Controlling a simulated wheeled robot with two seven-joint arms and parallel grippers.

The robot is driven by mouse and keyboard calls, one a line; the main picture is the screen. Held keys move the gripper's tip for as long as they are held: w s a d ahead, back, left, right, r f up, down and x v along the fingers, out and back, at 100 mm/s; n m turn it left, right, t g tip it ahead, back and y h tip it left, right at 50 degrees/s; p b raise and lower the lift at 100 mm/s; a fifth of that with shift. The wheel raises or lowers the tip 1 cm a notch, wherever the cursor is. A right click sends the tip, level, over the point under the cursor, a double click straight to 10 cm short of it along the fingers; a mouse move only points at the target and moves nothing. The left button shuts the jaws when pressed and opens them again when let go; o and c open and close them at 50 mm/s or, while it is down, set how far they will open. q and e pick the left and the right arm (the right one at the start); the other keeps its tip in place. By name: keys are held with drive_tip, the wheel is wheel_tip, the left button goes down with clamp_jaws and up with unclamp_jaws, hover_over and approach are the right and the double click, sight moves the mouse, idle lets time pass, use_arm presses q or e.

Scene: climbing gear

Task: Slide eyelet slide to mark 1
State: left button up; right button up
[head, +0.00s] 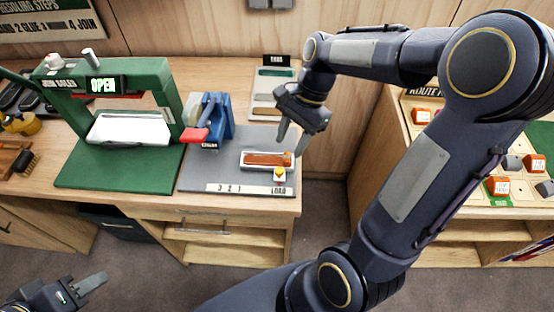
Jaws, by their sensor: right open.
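The eyelet slide (247,164) appears to be the small white carrier with an orange-brown strip on it. It lies on the grey base plate (205,175) to the right of the blue press. A small white block with a yellow and red marking (279,175) sits at its front right, just above the word LOAD. The mark strip (250,189) along the plate's front edge reads 3, 2, 1 and LOAD from left to right. My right gripper (292,144) is open above the slide's right end, fingers pointing down. My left gripper (94,286) is low at the left, away from the bench; its jaw gap is unclear.
The blue press (216,118) with a red lever (194,135) stands left of the slide. A green machine (160,84) showing OPEN stands further left. A tray labelled TAGS (271,84) is behind. A board with orange blocks (430,102) is at right, across a floor gap.

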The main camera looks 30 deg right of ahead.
sight(279, 169)
drive_tip(key=x, duration=0.8)
drive_tip(key=shift+d, duration=0.15)
clamp_jaws()
drive_tip(key=shift+w, duration=0.1)
